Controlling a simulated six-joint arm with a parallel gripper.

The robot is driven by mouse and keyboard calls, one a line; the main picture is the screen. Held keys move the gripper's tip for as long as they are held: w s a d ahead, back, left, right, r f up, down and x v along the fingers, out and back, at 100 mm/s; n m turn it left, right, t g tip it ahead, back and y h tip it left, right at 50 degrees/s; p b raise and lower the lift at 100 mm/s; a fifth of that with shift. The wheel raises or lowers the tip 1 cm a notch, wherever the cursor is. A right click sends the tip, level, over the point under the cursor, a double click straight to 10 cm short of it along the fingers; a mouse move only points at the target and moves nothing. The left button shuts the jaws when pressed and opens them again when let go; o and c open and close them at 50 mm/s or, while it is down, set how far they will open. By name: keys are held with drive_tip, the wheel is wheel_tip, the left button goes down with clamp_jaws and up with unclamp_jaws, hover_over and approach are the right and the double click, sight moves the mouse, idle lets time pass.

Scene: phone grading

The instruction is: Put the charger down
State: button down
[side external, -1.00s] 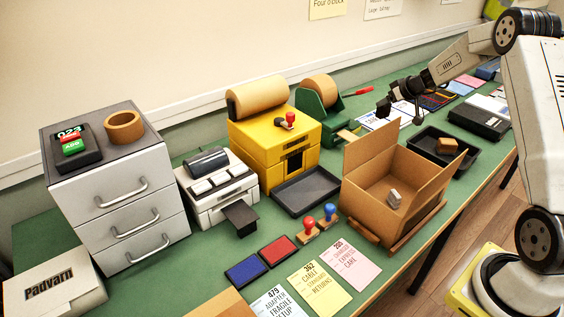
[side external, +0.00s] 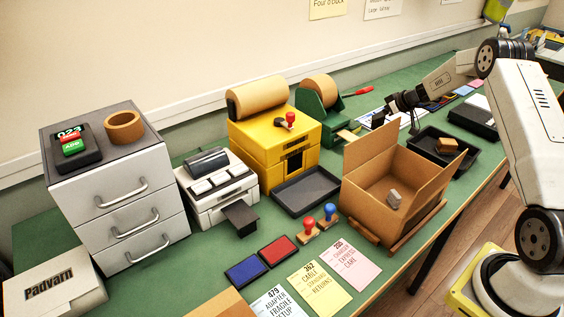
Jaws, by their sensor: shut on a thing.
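My gripper (side external: 404,112) is at the far right part of the bench, above the area behind the black tray. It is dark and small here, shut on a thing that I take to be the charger. The fingers hide most of it, and a thin pale strip shows just below them. I cannot tell whether it touches the bench. A small grey block (side external: 394,196) lies in the open cardboard box (side external: 365,200), apart from my gripper.
The black tray (side external: 470,163) holds a brown block (side external: 446,146). A dark flat case (side external: 471,121) lies behind it. The yellow machine (side external: 262,149), an empty dark tray (side external: 306,190) and the green tape dispenser (side external: 318,104) stand to the left. Several cards lie in front.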

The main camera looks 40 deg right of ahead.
drive_tip(key=shift+f, duration=3.2)
drive_tip(key=shift+f, duration=0.1)
unclamp_jaws()
drive_tip(key=shift+s+r, duration=0.35)
drive_tip(key=shift+r, duration=0.15)
drive_tip(key=v, duration=1.1)
